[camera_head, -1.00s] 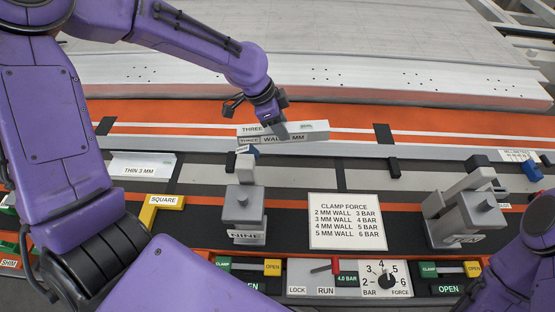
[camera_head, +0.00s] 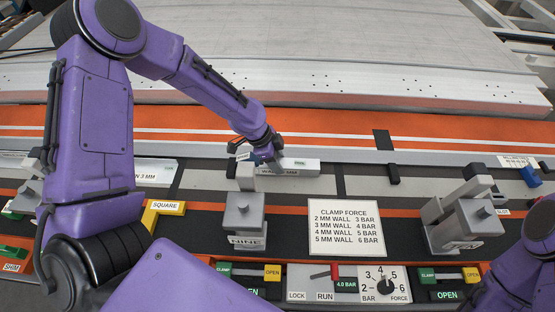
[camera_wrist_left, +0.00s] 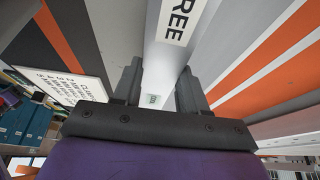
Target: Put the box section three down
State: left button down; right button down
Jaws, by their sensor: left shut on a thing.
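The box section three (camera_head: 300,168) is a pale silver bar with a wall-thickness label, partly hidden by my left gripper in the head view. My left gripper (camera_head: 268,160) is shut on it. In the left wrist view the bar (camera_wrist_left: 165,65) runs between the two dark fingers of my left gripper (camera_wrist_left: 158,90), with "REE" readable on its label. The bar lies along the grey strip behind the clamp marked NINE (camera_head: 238,220). I cannot tell whether it touches the surface below. My right arm shows at the lower right; its gripper is out of view.
The clamp marked TEN (camera_head: 462,225) stands at the right. A clamp force card (camera_head: 344,228) lies between the clamps. A thin 3 mm section (camera_head: 158,172) and a yellow square (camera_head: 165,207) are at the left. A control panel (camera_head: 310,283) runs along the front.

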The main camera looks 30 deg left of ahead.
pick_arm(q)
jog(key=c, duration=0.6)
grip_release()
jog(key=v, duration=1.2)
jog(key=shift+b, duration=0.35)
jog(key=shift+r, duration=0.1)
